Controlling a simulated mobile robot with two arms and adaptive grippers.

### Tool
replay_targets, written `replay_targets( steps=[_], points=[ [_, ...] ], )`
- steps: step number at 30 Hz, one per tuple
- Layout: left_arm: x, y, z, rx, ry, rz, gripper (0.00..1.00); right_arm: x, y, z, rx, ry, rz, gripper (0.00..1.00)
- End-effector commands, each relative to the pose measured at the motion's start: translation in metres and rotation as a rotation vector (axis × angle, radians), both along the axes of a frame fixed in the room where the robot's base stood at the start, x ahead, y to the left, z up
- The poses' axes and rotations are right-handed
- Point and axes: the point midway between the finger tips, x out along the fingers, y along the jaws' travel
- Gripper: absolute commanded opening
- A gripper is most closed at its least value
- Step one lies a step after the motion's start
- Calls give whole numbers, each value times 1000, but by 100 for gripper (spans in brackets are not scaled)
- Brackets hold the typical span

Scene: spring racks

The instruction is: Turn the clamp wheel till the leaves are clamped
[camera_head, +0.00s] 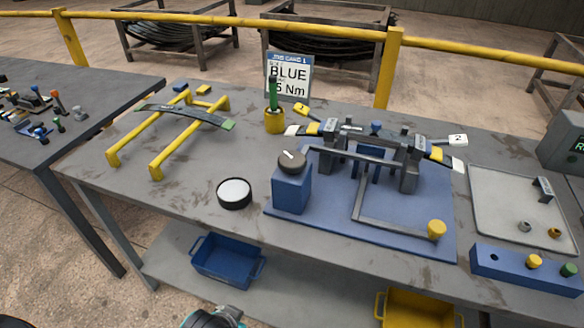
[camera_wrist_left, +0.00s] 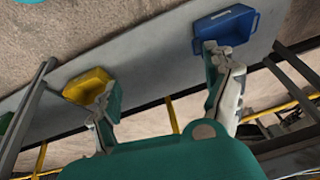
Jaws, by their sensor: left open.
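A dark round wheel (camera_head: 291,161) with a white mark sits on a blue block at the left of the blue jig plate (camera_head: 405,240); it appears to be the clamp wheel. A teal and dark part of mine shows at the bottom edge of the head view, well away from the wheel. My right gripper is not in view.
A leaf lies across a yellow stand (camera_head: 160,155) at the left. A round tin (camera_head: 234,193) stands near the wheel block, and a sign (camera_head: 289,75) reads BLUE. A grey tray (camera_head: 520,205) is at right. Blue (camera_head: 228,262) and yellow (camera_head: 418,308) bins sit below the top.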

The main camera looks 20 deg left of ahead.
Motion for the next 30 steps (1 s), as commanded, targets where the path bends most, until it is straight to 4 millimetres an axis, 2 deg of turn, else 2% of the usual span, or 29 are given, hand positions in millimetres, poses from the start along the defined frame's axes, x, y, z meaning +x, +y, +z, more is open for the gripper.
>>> replay_targets(
  steps=[1, 6, 9, 12, 15, 18, 23, 26, 30],
  points=[
    [12, 1, 20, 9, -83, 24, 85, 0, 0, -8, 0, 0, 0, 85],
    [73, 3, 122, 13, -533, 142, 85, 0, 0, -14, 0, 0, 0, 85],
    [97, -5, 174, -16, -770, 159, 85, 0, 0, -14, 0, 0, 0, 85],
    [109, -18, 219, -57, -962, 143, 85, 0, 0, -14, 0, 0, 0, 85],
    [114, -31, 251, -96, -1097, 114, 85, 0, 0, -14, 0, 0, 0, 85],
    [115, -38, 267, -117, -1162, 91, 85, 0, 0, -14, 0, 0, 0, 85],
    [128, -40, 271, -122, -1179, 84, 85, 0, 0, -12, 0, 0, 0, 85],
    [144, -39, 272, -120, -1180, 84, 85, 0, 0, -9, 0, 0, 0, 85],
    [174, -38, 273, -117, -1177, 85, 85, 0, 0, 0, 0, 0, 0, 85]
  ],
)
